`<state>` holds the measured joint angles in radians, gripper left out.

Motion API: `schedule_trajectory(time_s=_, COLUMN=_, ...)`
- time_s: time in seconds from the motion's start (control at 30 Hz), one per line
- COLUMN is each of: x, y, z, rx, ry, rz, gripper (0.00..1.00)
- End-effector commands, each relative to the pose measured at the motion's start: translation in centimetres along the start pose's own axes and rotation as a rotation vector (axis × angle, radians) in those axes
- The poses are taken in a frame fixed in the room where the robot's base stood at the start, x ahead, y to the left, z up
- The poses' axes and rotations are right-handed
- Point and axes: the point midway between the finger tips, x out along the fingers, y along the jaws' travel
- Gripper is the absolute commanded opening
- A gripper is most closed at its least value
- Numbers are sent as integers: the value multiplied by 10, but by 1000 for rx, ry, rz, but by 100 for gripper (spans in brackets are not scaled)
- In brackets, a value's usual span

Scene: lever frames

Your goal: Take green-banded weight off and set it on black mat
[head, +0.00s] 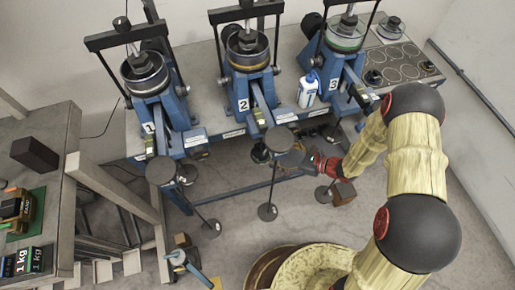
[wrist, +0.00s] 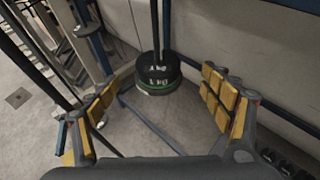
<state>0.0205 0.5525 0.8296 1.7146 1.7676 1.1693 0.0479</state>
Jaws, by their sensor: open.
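The green-banded weight (wrist: 157,74) is a black cylinder with white lettering and a green stripe near its bottom. In the wrist view it hangs below a dark upright rod, between my fingertips and beyond them. My gripper (wrist: 166,84) is open, with yellow-padded fingers left and right and clear gaps beside the weight. In the head view my gripper (head: 290,157) is below the front of lever frame 2 (head: 243,90), and the weight there is too hidden to make out. I cannot surely identify the black mat; a dark board with ring outlines (head: 403,62) lies at the bench's right end.
Lever frames 1 (head: 150,115) and 3 (head: 335,85) stand either side, with a white bottle (head: 308,90) between frames 2 and 3. A left table (head: 55,150) carries 1 kg blocks (head: 28,262).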

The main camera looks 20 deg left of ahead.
Motion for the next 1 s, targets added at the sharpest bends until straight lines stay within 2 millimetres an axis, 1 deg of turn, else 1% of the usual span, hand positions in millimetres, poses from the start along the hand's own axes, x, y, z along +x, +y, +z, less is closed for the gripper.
schedule_trajectory(time_s=0.1, x=13, y=0, z=-2, rx=0, ry=0, rz=1, gripper=80)
schedule_trajectory(time_s=0.27, x=28, y=1, z=-2, rx=-1, ry=0, rz=2, gripper=80)
schedule_trajectory(time_s=0.5, x=62, y=4, z=-5, rx=-2, ry=1, rz=4, gripper=80)
schedule_trajectory(time_s=0.6, x=71, y=4, z=-4, rx=0, ry=1, rz=2, gripper=80)
schedule_trajectory(time_s=0.7, x=75, y=4, z=-3, rx=0, ry=1, rz=1, gripper=80)
schedule_trajectory(time_s=0.9, x=75, y=3, z=-2, rx=0, ry=0, rz=0, gripper=80)
schedule_trajectory(time_s=1.0, x=74, y=3, z=-2, rx=0, ry=0, rz=0, gripper=75)
